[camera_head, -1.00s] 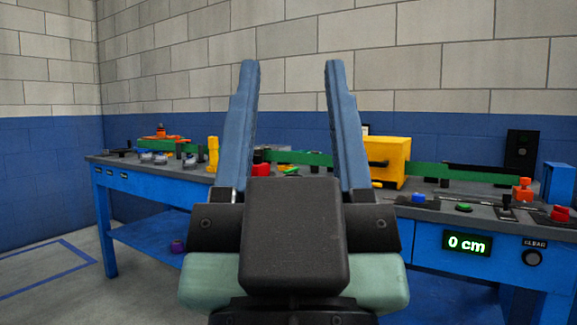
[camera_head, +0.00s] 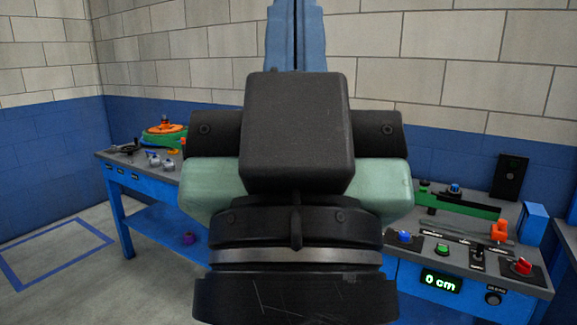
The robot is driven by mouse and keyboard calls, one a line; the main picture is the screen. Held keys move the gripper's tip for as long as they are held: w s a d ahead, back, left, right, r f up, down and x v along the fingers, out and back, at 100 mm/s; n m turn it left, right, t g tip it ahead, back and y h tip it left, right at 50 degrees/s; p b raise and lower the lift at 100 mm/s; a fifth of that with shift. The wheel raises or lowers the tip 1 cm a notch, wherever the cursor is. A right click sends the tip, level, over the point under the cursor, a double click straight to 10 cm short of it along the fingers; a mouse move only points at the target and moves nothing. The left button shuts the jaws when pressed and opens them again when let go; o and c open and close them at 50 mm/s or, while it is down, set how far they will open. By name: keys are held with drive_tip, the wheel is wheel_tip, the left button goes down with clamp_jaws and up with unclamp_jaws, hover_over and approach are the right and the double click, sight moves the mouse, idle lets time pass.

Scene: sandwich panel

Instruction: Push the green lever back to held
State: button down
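My gripper (camera_head: 296,10) stands upright in the middle of the head view. Its two blue fingers are together with only a thin dark seam between them, and I see nothing held. The fingertips reach the top edge of the picture. No green lever shows clearly. A long green bar (camera_head: 462,206) lies on the bench at the right, apart from the fingers in the picture. A green part (camera_head: 152,140) also shows at the left under an orange round piece (camera_head: 166,128). My gripper body and wrist hide the middle of the bench.
The blue bench (camera_head: 130,172) runs behind my arm. At right are a blue button (camera_head: 404,236), a green button (camera_head: 442,250), a red knob (camera_head: 522,267), an orange piece (camera_head: 500,231) and a display (camera_head: 440,281) reading 0 cm. The floor at left is clear.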

wheel_tip(320, 180, up, 12)
drive_tip(key=p, duration=0.9)
